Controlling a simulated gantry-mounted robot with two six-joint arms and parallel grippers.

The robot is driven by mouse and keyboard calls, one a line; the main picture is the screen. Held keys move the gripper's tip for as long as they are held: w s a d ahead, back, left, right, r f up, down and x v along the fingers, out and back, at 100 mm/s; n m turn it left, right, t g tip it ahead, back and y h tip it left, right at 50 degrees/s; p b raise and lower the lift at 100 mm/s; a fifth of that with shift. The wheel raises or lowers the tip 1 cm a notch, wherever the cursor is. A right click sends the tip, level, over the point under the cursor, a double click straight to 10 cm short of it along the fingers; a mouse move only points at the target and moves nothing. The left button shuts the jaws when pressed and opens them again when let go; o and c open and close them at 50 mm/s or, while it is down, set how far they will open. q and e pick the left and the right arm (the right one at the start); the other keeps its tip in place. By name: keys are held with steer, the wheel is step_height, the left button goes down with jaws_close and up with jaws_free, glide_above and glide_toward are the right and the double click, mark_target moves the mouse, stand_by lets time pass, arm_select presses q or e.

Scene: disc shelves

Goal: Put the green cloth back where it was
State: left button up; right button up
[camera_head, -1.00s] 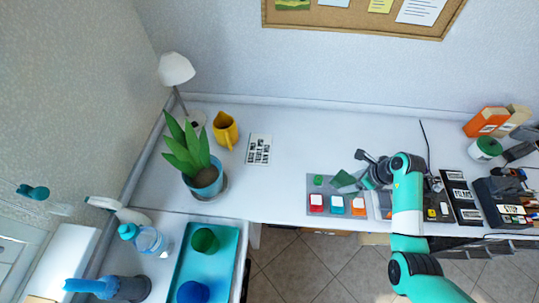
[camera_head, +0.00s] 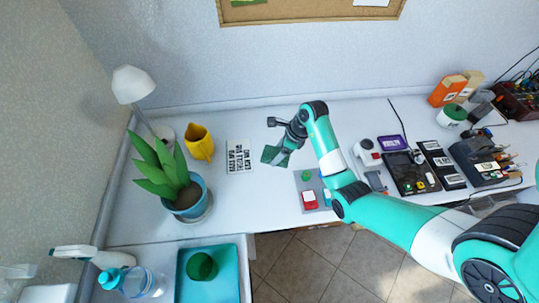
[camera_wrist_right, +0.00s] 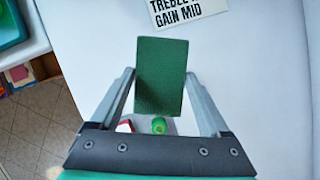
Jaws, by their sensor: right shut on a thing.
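The green cloth (camera_head: 269,157) is a flat, dark green rectangle in the head view, held above the white desk to the right of the printed card. My right gripper (camera_head: 281,146) is shut on it. In the right wrist view, the cloth (camera_wrist_right: 161,75) sits between the two fingers of my right gripper (camera_wrist_right: 160,78) and extends ahead of them. I cannot tell its exact height above the desk. My left gripper is not in view.
The printed card (camera_head: 239,157), yellow jug (camera_head: 199,145) and potted plant (camera_head: 187,197) stand to the left. A grey mat (camera_head: 301,178) with a green piece (camera_head: 306,175) and red block (camera_head: 309,198) is partly hidden by my arm. A teal tray (camera_head: 226,285) is lower left.

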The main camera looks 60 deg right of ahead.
mark_target(275, 147)
steer(key=w+d+f+b, duration=0.2)
steer(key=d, duration=0.1)
steer(key=shift+w+d+f, duration=0.2)
steer(key=shift+w+f, duration=0.2)
steer(key=d+f+b, duration=0.1)
steer(key=w+f+b, duration=0.1)
steer(key=w+d+f+b, duration=0.1)
steer(key=f+b, duration=0.1)
steer(key=shift+w+d, duration=0.1)
steer(key=shift+d, duration=0.2)
steer(key=shift+w+d+f, duration=0.1)
steer(key=shift+w+d, duration=0.1)
steer(key=f+b, duration=0.3)
steer(key=f, duration=0.1)
steer(key=shift+w+d, duration=0.15)
steer(key=shift+d, duration=0.1)
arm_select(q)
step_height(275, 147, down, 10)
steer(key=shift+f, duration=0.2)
arm_select(e)
steer(key=shift+a+r, duration=0.1)
steer(key=o, duration=1.3)
